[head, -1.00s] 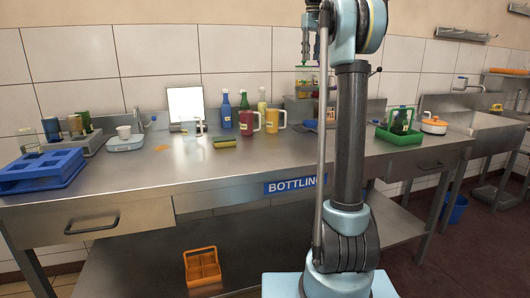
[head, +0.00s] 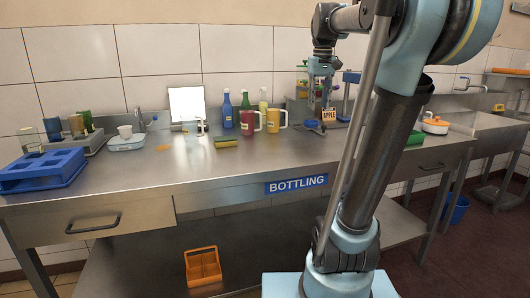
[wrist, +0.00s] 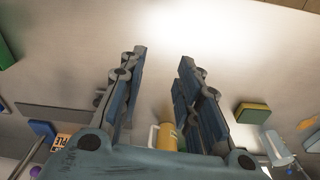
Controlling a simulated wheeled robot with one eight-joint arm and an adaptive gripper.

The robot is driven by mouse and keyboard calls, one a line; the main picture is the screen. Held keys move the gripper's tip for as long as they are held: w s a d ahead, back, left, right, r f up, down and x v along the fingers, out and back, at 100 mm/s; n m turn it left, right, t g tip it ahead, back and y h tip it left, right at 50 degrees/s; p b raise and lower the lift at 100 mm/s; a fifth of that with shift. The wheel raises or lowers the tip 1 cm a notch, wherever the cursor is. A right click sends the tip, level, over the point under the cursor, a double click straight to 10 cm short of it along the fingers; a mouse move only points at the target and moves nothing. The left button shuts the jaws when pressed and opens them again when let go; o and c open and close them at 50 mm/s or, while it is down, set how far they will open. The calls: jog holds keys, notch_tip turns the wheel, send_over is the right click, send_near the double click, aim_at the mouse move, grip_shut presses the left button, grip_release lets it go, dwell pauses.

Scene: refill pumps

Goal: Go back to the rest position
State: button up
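My gripper (head: 319,128) points down above the back of the steel counter (head: 240,165), in front of the small grey stand and beside the APPLE label (head: 329,116). In the wrist view my gripper (wrist: 163,55) shows its two fingers well apart, with nothing held between them. A yellow mug (wrist: 167,137) appears beyond the fingers, apart from them. The large arm link hides part of the counter's right side.
A red mug (head: 250,122), a yellow mug (head: 276,120), a blue bottle (head: 227,110) and a sponge (head: 226,141) stand left of my gripper. A blue rack (head: 45,168) is at far left. A green tray (head: 414,138) and orange-lidded pot (head: 435,125) are right. The counter's front middle is clear.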

jog(key=s+f, duration=0.7)
jog(key=f, duration=0.4)
jog(key=s+f+m, duration=0.1)
jog(key=s+f, duration=0.7)
jog(key=f, duration=0.3)
jog(key=s+f+t, duration=0.1)
jog(key=s+f, duration=0.7)
jog(key=f, duration=0.3)
jog(key=shift+s+m, duration=0.15)
jog(key=shift+m, duration=0.25)
jog(key=shift+w+f, duration=0.25)
jog(key=shift+w, duration=0.25)
